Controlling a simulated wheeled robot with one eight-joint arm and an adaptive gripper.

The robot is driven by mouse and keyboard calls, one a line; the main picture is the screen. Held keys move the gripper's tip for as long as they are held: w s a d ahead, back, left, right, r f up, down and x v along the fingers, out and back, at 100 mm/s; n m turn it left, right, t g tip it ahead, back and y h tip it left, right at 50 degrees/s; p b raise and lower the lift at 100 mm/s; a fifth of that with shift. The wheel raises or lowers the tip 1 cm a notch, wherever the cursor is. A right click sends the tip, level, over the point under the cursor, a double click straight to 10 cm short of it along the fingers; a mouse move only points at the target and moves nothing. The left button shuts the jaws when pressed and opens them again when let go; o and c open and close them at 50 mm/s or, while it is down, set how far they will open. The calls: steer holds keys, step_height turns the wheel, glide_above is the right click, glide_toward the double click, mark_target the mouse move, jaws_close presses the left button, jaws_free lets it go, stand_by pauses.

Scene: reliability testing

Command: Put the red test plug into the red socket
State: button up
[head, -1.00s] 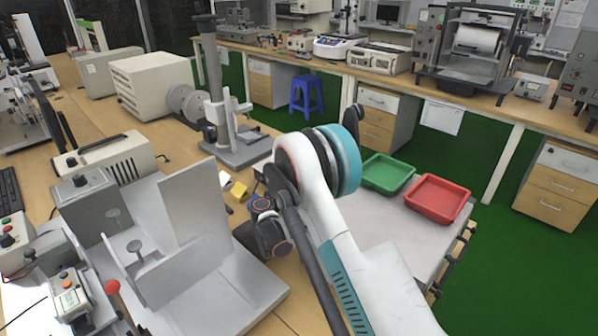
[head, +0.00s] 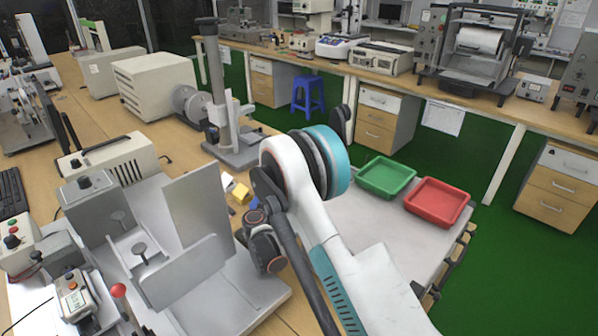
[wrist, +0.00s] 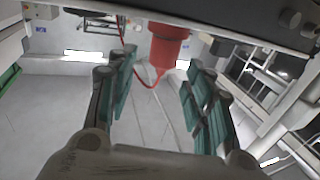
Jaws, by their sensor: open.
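In the wrist view a red cylindrical part (wrist: 169,45), which looks like the red test plug, is at the top centre below a dark panel edge. A thin red cable (wrist: 137,64) loops down from it. Whether it is seated in something above cannot be told. My gripper (wrist: 161,62) is open, its teal-padded fingers spread to the left and right of the red part, with no clear contact. In the head view my arm hides the gripper, and neither the plug nor a red socket can be made out.
A grey metal fixture (head: 200,215) with upright plates stands on the wooden bench left of my arm. A grey column stand (head: 222,110) is behind it. A green tray (head: 386,177) and a red tray (head: 437,202) lie on a light table to the right.

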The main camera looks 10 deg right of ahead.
steer(key=a+r+n+t+y, duration=0.2)
steer(key=r+t+y, duration=0.1)
steer(key=r, duration=0.8)
steer(key=a+r+n+t+y, duration=0.2)
steer(key=a+r, duration=0.1)
steer(key=r, duration=0.8)
steer(key=s+a+r+n+y, duration=0.3)
steer(key=s+r+n+y, duration=0.2)
steer(key=s+r+y, duration=0.4)
steer(key=s+d+f+g+h, duration=0.1)
steer(key=s+d+f+g, duration=0.2)
steer(key=s, duration=0.9)
steer(key=s+d+f+m+g+h, duration=0.1)
steer(key=s+d+f+g, duration=0.3)
steer(key=s, duration=0.8)
steer(key=s+d+f+g+h, duration=0.1)
steer(key=s+d+f+g, duration=0.3)
steer(key=s, duration=0.8)
step_height(320, 180, down, 3)
steer(key=shift+s+r+g, duration=0.2)
steer(key=shift+s+g, duration=0.05)
steer(key=shift+g, duration=0.35)
steer(key=shift+d, duration=0.1)
